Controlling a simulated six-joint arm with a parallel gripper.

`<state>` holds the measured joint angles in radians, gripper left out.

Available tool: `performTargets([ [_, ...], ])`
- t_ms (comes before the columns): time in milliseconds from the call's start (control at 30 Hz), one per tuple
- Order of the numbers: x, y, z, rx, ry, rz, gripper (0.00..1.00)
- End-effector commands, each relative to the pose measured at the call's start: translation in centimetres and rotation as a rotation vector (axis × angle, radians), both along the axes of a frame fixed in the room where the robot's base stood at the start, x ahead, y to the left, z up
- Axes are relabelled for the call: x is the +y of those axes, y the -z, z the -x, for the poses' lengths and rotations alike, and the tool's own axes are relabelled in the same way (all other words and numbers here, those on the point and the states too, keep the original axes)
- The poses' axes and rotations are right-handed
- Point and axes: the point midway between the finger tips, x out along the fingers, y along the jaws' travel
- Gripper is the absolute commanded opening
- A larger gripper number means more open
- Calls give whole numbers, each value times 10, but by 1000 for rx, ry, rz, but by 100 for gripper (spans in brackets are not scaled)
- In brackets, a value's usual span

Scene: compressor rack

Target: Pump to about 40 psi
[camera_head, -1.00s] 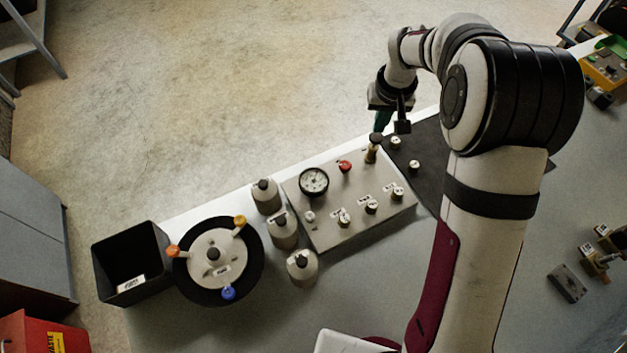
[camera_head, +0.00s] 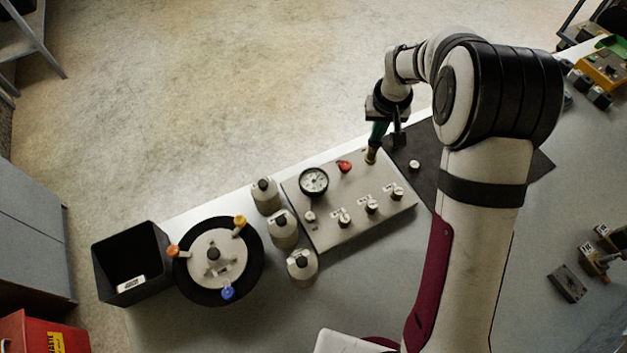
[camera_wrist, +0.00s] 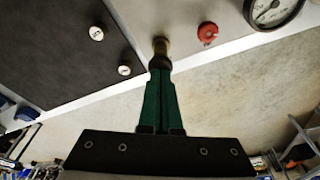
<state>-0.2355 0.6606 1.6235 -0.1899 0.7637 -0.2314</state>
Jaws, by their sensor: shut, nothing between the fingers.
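The pump plunger (camera_head: 371,157), a brass post with a dark top, stands at the panel's upper right corner; it also shows in the wrist view (camera_wrist: 160,46). My gripper (camera_head: 374,143) is shut and empty, with its green fingertips (camera_wrist: 160,70) right at the plunger's top, seemingly touching it. The fingers partly hide the top. The round white pressure gauge (camera_head: 314,181) is on the panel's upper left; it is cut off in the wrist view (camera_wrist: 272,9). Its needle is too small to read. A red knob (camera_head: 344,166) sits between gauge and plunger.
The grey panel (camera_head: 335,233) carries several labelled knobs along its front. Several grey bottles (camera_head: 284,231), a round carousel (camera_head: 256,262) and a black bin (camera_head: 108,270) stand left. A dark mat (camera_head: 437,155) with small white-topped knobs lies right of the panel. My arm hides part of the bench.

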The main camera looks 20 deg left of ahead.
Motion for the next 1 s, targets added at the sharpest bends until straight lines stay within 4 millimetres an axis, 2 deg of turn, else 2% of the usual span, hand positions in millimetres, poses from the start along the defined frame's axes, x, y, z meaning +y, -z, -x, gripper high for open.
performTargets([
  [200, 0, 6, 0, 1, 1, 0, 0],
  [600, 0, -28, 0, 0, 1, 0, 0],
  [1000, 0, -30, 0, 1, 1, 0, 0],
])
